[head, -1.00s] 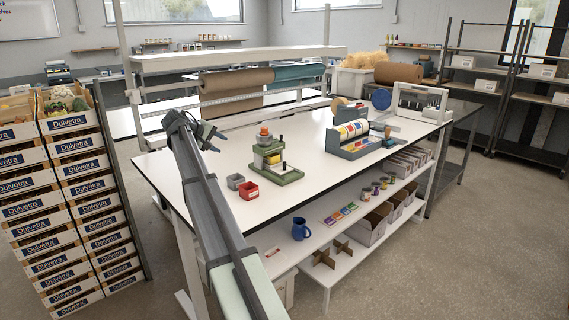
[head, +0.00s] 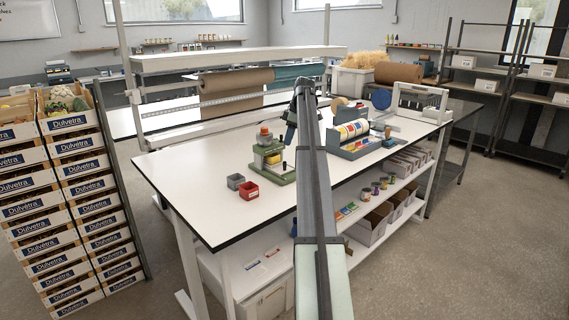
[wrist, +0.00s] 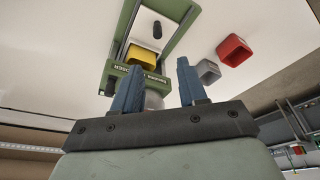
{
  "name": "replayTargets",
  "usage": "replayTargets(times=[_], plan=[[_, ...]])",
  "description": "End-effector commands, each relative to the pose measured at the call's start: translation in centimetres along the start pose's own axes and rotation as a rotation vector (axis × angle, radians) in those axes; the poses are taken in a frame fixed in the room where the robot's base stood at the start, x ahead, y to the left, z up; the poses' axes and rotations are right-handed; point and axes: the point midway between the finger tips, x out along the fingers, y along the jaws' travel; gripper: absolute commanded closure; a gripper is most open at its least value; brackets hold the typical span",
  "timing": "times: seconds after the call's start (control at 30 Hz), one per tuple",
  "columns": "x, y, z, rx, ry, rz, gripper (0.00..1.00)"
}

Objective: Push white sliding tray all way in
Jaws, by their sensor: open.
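The white sliding tray (wrist: 148,34) has a black knob and sits within the green frame of a small dispenser (wrist: 114,62) in the wrist view. A yellow piece lies between the tray and the dispenser's lettered bar. In the head view the green dispenser (head: 268,158) stands on the white table, with an orange top. My gripper (wrist: 159,66) is open, its two blue fingers apart and no tray between them. In the head view my gripper (head: 288,136) hangs just right of the dispenser's top. I cannot tell how far the tray is slid.
A red bin (head: 249,191) and a grey bin (head: 235,181) stand left of the dispenser. A grey label-roll holder (head: 352,141) stands to its right. The table's left part (head: 200,165) is clear. Boxes and small tins lie on the lower shelf.

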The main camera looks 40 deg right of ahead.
Motion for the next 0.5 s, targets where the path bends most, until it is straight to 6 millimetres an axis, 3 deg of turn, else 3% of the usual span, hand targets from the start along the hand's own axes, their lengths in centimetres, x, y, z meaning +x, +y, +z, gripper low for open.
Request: replayTargets(times=[0.1, 0.23, 0.5], plan=[[-1.4, 0.8, 1.8, -0.059, 0.072, -0.032, 0.58], [-2.0, 0.9, 2.6, -0.096, 0.113, -0.047, 0.58], [0.3, 0.7, 2.5, -0.105, 0.122, -0.051, 0.58]])
